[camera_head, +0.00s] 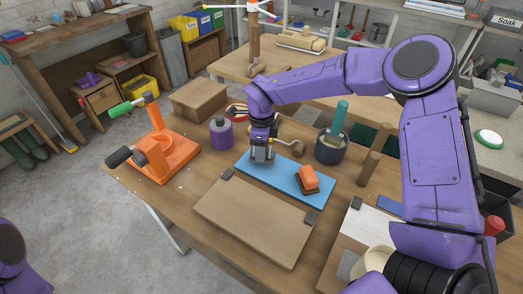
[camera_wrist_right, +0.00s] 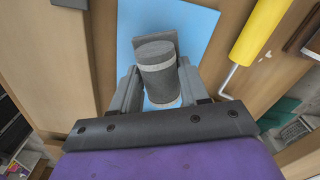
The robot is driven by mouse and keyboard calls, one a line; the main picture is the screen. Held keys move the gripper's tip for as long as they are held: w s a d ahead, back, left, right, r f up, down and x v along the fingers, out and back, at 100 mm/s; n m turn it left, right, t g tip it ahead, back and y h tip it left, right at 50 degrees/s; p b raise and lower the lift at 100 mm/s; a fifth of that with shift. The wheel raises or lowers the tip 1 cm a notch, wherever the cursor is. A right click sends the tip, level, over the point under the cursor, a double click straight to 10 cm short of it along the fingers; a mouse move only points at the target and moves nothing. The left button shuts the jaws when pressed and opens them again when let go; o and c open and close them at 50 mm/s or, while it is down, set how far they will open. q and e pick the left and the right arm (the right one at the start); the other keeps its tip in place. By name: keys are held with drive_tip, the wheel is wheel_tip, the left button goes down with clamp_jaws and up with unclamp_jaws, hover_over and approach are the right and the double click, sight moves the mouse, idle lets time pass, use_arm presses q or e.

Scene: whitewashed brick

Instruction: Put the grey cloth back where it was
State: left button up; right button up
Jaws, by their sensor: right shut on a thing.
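My right gripper (camera_head: 261,150) reaches over the far left part of a blue mat (camera_head: 312,193) on the wooden workbench. In the right wrist view its fingers (camera_wrist_right: 157,82) are closed on both sides of a rolled grey cloth (camera_wrist_right: 157,68) with a pale band around it. In the head view the cloth (camera_head: 262,157) shows only as a small grey patch under the fingers. The blue mat fills the space behind the cloth in the wrist view (camera_wrist_right: 198,28). I cannot tell whether the cloth touches the mat. My left gripper is out of view.
An orange block on a dark base (camera_head: 309,180) sits on the mat. A wooden board (camera_head: 255,220) lies in front. A purple-bodied jar (camera_head: 221,134), an orange press (camera_head: 166,153) and a dark pot (camera_head: 332,148) stand nearby. A yellow-handled tool (camera_wrist_right: 262,30) is close right of the gripper.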

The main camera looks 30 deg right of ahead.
wheel_tip(320, 180, down, 2)
drive_tip(key=shift+w, duration=0.1)
drive_tip(key=o, duration=1)
drive_tip(key=shift+f, duration=0.1)
wheel_tip(320, 180, up, 12)
drive_tip(key=shift+r+b, duration=0.2)
drive_tip(key=shift+b, duration=0.15)
